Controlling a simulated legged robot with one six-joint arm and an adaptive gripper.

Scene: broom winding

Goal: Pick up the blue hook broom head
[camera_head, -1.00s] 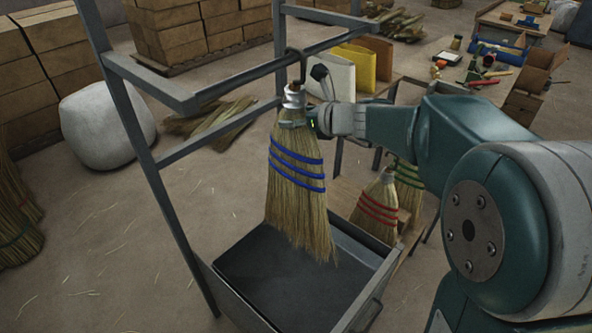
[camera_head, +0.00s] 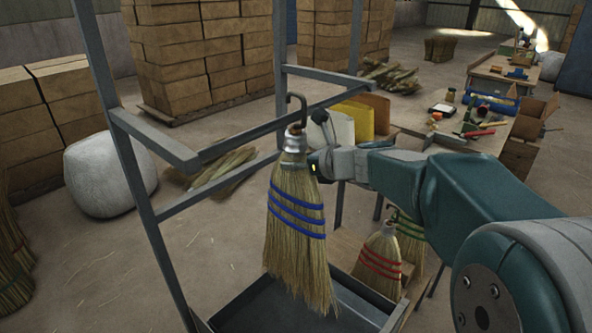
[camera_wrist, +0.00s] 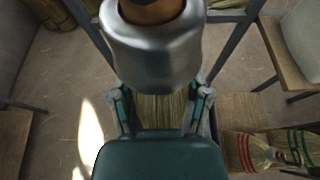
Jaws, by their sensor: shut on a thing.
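The broom head with blue bands (camera_head: 296,210) hangs upright, with a metal ferrule and a dark hook (camera_head: 297,108) on top. The hook's top shows above the grey rail in the head view; its open end is free to the left, though its depth relative to the rail is hard to tell. My gripper (camera_head: 312,168) is shut on the broom just below the ferrule, coming from the right. In the wrist view, the fingers (camera_wrist: 160,104) flank the straw under the silver ferrule (camera_wrist: 153,52). The bristle tips hang above the dark tray (camera_head: 262,309).
The grey rack's rail (camera_head: 235,142) and post (camera_head: 130,150) stand close to the broom. Brooms with red bands (camera_head: 378,265) and green bands (camera_head: 409,232) stand to the right, behind the tray. A worktable with tools (camera_head: 480,130) is at the back right.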

